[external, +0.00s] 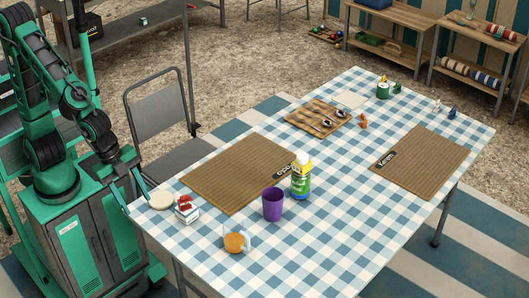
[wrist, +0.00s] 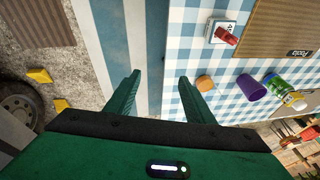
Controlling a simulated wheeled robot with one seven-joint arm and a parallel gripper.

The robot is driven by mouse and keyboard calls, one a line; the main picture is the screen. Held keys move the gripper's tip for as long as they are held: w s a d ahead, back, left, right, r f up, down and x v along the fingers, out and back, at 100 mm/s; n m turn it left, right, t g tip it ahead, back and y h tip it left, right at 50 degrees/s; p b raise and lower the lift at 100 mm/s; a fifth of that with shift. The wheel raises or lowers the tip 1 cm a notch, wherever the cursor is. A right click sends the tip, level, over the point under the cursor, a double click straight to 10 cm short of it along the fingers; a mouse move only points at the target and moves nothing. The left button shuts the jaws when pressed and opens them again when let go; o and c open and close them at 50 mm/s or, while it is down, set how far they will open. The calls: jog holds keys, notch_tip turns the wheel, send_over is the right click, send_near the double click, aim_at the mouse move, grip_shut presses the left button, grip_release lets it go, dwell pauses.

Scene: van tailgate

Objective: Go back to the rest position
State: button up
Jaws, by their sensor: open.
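My gripper (external: 134,192) is at the left corner of the table (external: 330,240) in the external view, close to a round cream disc (external: 161,200). Its two green fingers (wrist: 158,82) are spread apart in the wrist view, with nothing between them. Below them are the table's edge and the striped ground. The arm reaches down from my green base at the left. I cannot tell how far the fingertips are from the tablecloth.
A folding chair (external: 165,110) is behind the table. Yellow wedges (wrist: 40,76) lie by a wheel.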

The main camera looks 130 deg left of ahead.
jog(key=s+d+r+m+g, duration=0.1)
jog(key=s+d+m, duration=0.1)
jog(key=s+d, duration=0.8)
jog(key=s+d+r+m+g+h, duration=0.1)
jog(key=s+d+m+g, duration=0.1)
jog(key=s+d, duration=0.8)
jog(key=s+m, duration=0.1)
jog(key=s, duration=0.3)
jog(key=shift+s+d+r, duration=0.15)
jog(key=shift+s+r, duration=0.1)
jog(key=shift+s, duration=0.1)
